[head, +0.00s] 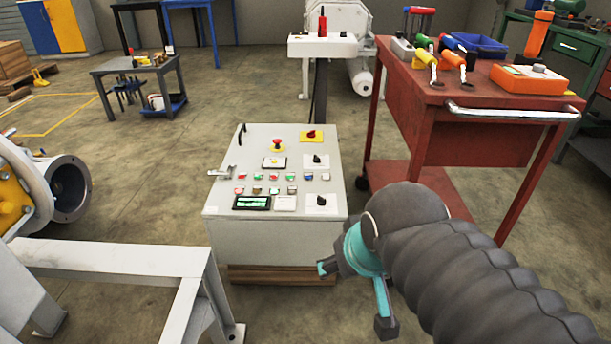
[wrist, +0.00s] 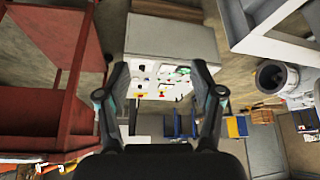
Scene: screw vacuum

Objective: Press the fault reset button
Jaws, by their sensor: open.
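A light grey control cabinet (head: 270,238) has a sloped panel with two rows of small red, green, blue and pale buttons (head: 274,177). The labels are too small to read, so I cannot tell which button is the fault reset. My gripper (head: 354,298) is open and empty, near the cabinet's front right corner and apart from the panel. In the wrist view my gripper (wrist: 163,78) has its fingers spread wide, with the cabinet (wrist: 180,37) and its panel seen upside down beyond and between them.
The panel also carries a red mushroom button (head: 277,145), a red-and-yellow rotary switch (head: 311,134), black knobs and a green display (head: 252,203). A red tool cart (head: 465,135) stands close on the right. A pale metal frame (head: 130,258) stands at the left front.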

